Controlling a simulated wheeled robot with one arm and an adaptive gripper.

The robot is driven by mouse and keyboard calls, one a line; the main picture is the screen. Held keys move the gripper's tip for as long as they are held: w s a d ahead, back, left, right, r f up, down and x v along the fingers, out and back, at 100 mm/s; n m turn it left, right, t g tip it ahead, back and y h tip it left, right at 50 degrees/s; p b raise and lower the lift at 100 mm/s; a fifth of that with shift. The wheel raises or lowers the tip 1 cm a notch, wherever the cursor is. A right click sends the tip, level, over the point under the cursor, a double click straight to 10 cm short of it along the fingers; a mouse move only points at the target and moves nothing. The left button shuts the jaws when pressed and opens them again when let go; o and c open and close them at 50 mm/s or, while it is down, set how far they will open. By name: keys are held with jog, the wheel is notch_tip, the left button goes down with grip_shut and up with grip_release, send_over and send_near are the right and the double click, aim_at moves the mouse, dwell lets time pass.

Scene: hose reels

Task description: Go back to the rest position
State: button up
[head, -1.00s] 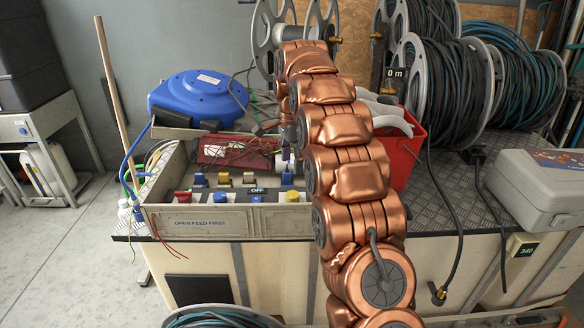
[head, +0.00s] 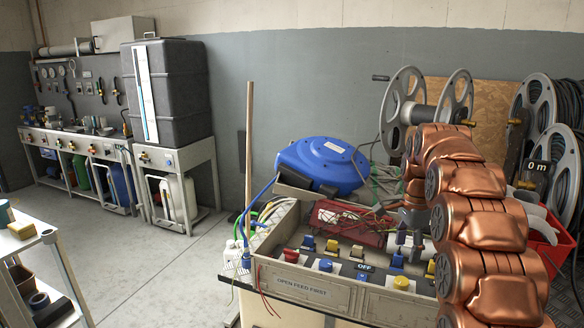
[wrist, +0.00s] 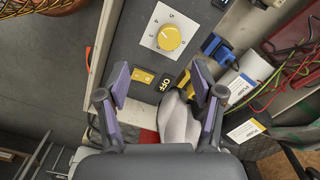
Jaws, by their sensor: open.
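My gripper (wrist: 160,86) is open in the wrist view, its two dark, purple-padded fingers spread apart. A pale grey rounded object (wrist: 178,122) shows between and below the fingers; whether it touches them I cannot tell. Nothing is visibly gripped. Beyond the fingers is a panel with a yellow knob (wrist: 169,38), a yellow switch (wrist: 144,76) and an OFF label (wrist: 165,86). The control box (head: 312,288) with the OFF label (head: 364,267) stands left of my arm.
A blue reel (head: 322,165), red case (head: 345,222) and wooden pole (head: 249,150) stand near the box. A red bin (head: 550,250) and hose reels (head: 402,100) are close to my arm. Open floor (head: 170,270) lies left, before a bench (head: 85,140) and grey tank (head: 168,95).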

jog(key=s+a+n+g, duration=0.1)
jog(key=s+a+n, duration=0.3)
jog(key=s, duration=0.6)
jog(key=s+a+n, duration=0.4)
jog(key=s, duration=0.5)
jog(key=s+a+f+n, duration=0.1)
jog(key=s+f+n, duration=0.15)
jog(key=s, duration=0.65)
jog(key=s+a+f+n+g, duration=0.1)
jog(key=s+a+f+n, duration=0.15)
jog(key=s, duration=0.55)
jog(key=s+a+f+n, duration=0.1)
jog(key=s+n, duration=0.3)
jog(key=s, duration=0.5)
notch_tip(320, 180, up, 14)
jog(key=w+p, duration=0.1)
jog(key=p, duration=1.2)
jog(key=shift+d, duration=0.2)
